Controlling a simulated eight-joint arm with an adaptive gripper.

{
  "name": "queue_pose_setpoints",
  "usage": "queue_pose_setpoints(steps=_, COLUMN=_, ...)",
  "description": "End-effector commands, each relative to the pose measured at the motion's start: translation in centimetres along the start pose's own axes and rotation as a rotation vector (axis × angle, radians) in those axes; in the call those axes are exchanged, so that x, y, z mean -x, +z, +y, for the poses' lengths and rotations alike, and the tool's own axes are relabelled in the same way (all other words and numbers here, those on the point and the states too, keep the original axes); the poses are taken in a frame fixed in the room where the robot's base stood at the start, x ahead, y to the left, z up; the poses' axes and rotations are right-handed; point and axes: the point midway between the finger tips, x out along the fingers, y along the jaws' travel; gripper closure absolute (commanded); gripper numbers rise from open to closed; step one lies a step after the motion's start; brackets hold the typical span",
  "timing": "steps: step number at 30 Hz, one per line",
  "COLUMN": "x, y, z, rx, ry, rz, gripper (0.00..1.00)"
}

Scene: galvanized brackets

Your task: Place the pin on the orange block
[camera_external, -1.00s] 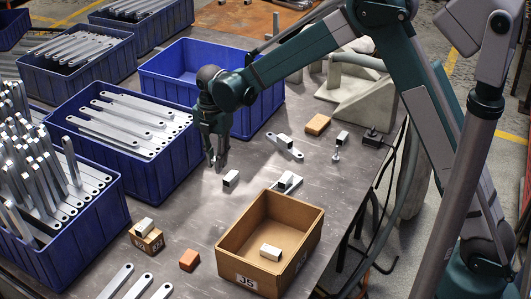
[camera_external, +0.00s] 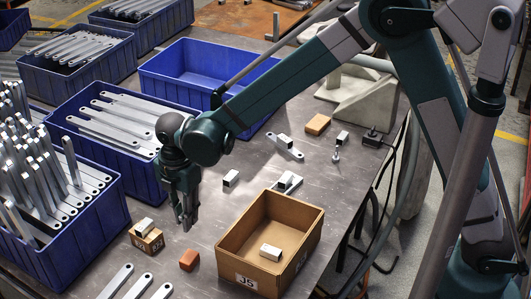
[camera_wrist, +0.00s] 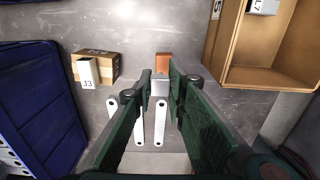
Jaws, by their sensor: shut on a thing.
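The orange block (camera_external: 189,260) lies on the table left of the cardboard box. It also shows in the wrist view (camera_wrist: 163,61), just beyond my fingertips. My gripper (camera_external: 187,222) points down above the table, a little behind the orange block and apart from it. In the wrist view my gripper (camera_wrist: 160,86) is shut on a small grey metal piece, which looks like the pin (camera_wrist: 159,86). The fingers hide much of it, so its full shape is unclear. The pin is above the table, not on the block.
A cardboard box (camera_external: 233,262) with a white block inside stands to the right. A small brown box (camera_external: 153,243) with a white block on it stands to the left. Flat metal bars (camera_external: 135,286) lie in front. Blue crates (camera_external: 157,190) line the left side.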

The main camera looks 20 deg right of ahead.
Motion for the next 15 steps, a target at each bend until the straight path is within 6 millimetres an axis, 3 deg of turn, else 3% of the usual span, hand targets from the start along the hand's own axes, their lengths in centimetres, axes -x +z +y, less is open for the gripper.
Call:
queue_pose_setpoints(steps=6, x=0.1, y=-2.1, z=-1.0, rx=-0.005, ry=0.000, rz=0.000, gripper=0.99)
queue_pose_setpoints(steps=15, x=0.1, y=-2.4, z=-1.1, rx=-0.006, ry=0.000, rz=0.000, gripper=0.99)
